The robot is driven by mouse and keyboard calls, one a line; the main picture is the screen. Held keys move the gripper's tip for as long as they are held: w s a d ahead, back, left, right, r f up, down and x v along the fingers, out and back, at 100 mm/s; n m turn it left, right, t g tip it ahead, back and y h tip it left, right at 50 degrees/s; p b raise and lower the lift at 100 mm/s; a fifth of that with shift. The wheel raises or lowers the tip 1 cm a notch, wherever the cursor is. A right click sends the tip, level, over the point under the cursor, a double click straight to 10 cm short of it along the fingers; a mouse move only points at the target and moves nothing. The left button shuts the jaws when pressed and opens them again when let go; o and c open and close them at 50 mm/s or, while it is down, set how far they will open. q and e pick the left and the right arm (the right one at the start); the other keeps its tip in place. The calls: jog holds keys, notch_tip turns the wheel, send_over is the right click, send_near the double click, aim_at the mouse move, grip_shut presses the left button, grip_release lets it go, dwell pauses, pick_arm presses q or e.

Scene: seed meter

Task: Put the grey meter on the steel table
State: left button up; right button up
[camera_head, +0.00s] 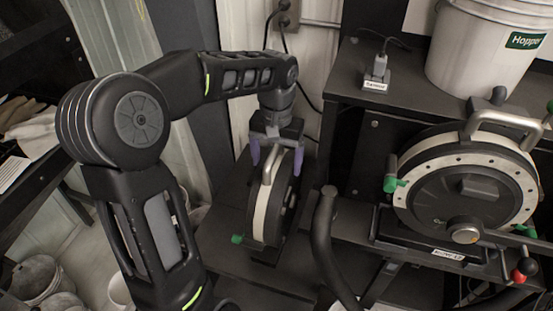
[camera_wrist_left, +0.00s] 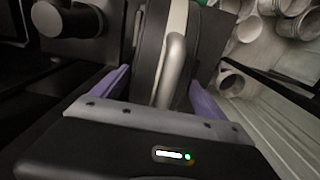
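A narrow meter (camera_head: 271,205) with a black body, a pale ring, a silver handle and a green knob stands upright on a low black surface, edge-on to the head camera. I cannot tell whether it is the grey meter. My left gripper (camera_head: 277,160) is above it, pointing down, with purple fingers on either side of its top. In the left wrist view, the silver handle (camera_wrist_left: 172,68) lies between the spread fingers (camera_wrist_left: 160,82), with gaps beside it. I cannot make out a steel table. My right gripper is not in view.
A similar larger meter (camera_head: 470,188) is mounted at the right of a black bench (camera_head: 350,78). A white hopper bucket (camera_head: 485,50) and a small labelled object (camera_head: 377,75) stand on the bench. A black curved bar (camera_head: 323,240) rises close right of the narrow meter. Pots (camera_head: 40,278) are at lower left.

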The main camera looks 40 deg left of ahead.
aim_at(277, 149)
pick_arm(q)
jog(key=shift+o, duration=1.3)
jog(key=shift+r, duration=0.1)
notch_tip(277, 149, up, 7)
jog(key=shift+r, duration=0.15)
notch_tip(277, 149, up, 4)
jog(key=p, duration=0.2)
jog(key=shift+f+p, duration=0.2)
jog(key=shift+p, duration=0.1)
jog(key=shift+r+p, duration=0.65)
